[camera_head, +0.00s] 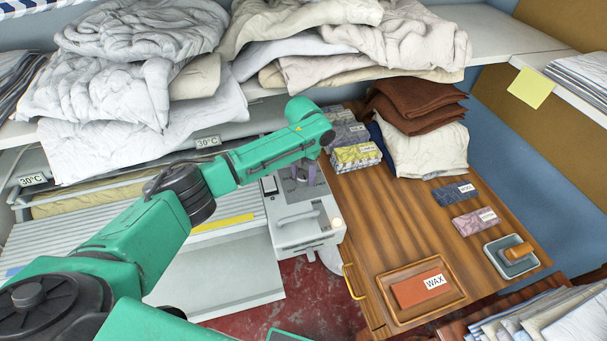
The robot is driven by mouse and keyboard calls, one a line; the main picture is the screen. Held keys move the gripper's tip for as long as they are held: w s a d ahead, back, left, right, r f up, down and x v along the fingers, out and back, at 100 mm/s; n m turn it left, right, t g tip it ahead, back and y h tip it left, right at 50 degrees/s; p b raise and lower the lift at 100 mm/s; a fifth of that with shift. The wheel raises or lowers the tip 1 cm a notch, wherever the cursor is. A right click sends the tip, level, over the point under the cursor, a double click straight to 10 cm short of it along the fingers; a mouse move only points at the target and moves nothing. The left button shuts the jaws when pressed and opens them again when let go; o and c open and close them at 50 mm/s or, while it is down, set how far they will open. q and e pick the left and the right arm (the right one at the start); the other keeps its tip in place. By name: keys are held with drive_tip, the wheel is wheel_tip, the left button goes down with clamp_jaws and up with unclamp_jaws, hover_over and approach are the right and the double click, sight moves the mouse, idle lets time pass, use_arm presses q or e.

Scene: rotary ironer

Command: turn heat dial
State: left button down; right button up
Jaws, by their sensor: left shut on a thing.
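The rotary ironer's grey control housing (303,232) stands at the right end of the ironer, left of the wooden table. My left arm reaches in from the left, over the ironer. My left gripper (297,190) points down at the top of the housing, its fingers small and partly hidden under the wrist. It is shut on what appears to be the heat dial, which the fingers cover, so the dial's mark and setting cannot be read. My right gripper is not in view.
The wooden table (385,235) on the right holds small labelled cloth stacks, a tray with a WAX block (422,288) and a grey dish (511,256). Piled linens (110,95) lie on the shelf behind my arm. Red floor (320,297) shows below the housing.

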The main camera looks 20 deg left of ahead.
sight(304, 176)
use_arm(q)
drive_tip(key=shift+w+r, duration=0.1)
drive_tip(key=shift+r, duration=0.05)
drive_tip(key=shift+c, duration=1.5)
unclamp_jaws()
wheel_tip(304, 176, up, 7)
drive_tip(key=shift+r+b, duration=0.2)
drive_tip(key=shift+b, duration=0.75)
